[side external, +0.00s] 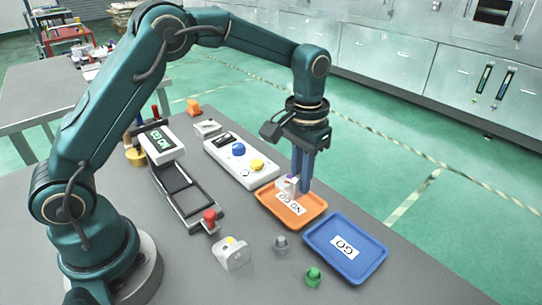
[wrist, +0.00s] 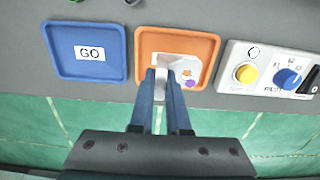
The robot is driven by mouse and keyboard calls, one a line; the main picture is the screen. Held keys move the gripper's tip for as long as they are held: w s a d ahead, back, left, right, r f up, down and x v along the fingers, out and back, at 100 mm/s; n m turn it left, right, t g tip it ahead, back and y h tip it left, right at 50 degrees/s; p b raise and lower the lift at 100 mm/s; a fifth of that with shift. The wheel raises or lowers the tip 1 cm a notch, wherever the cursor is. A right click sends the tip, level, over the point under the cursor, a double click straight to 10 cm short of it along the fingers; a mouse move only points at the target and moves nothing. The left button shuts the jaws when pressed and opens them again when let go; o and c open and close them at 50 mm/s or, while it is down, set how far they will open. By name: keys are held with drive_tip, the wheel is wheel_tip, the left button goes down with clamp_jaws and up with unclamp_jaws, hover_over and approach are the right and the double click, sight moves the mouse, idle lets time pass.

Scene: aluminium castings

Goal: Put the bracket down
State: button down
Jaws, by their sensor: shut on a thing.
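The bracket (side external: 289,186) is a small pale grey casting at the tips of my gripper (side external: 298,188). In the wrist view the bracket (wrist: 182,68) shows an orange and a purple mark on its face. My gripper (wrist: 167,76) points down with its blue fingers shut on the bracket. The bracket is over the orange NO GO tray (side external: 306,219), towards its back in the side view. The tray also shows in the wrist view (wrist: 208,42), its label covered there. I cannot tell whether the bracket touches the tray floor.
A blue GO tray (side external: 318,239) lies beside the orange one. A white control box (side external: 226,158) with blue and yellow knobs stands on the other side. Another pale casting (side external: 231,256), a grey knob (side external: 280,243) and a green knob (side external: 313,276) stand in front.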

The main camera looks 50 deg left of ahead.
drive_tip(key=shift+f, duration=2.05)
drive_tip(key=c, duration=0.9)
unclamp_jaws()
drive_tip(key=shift+f, duration=0.15)
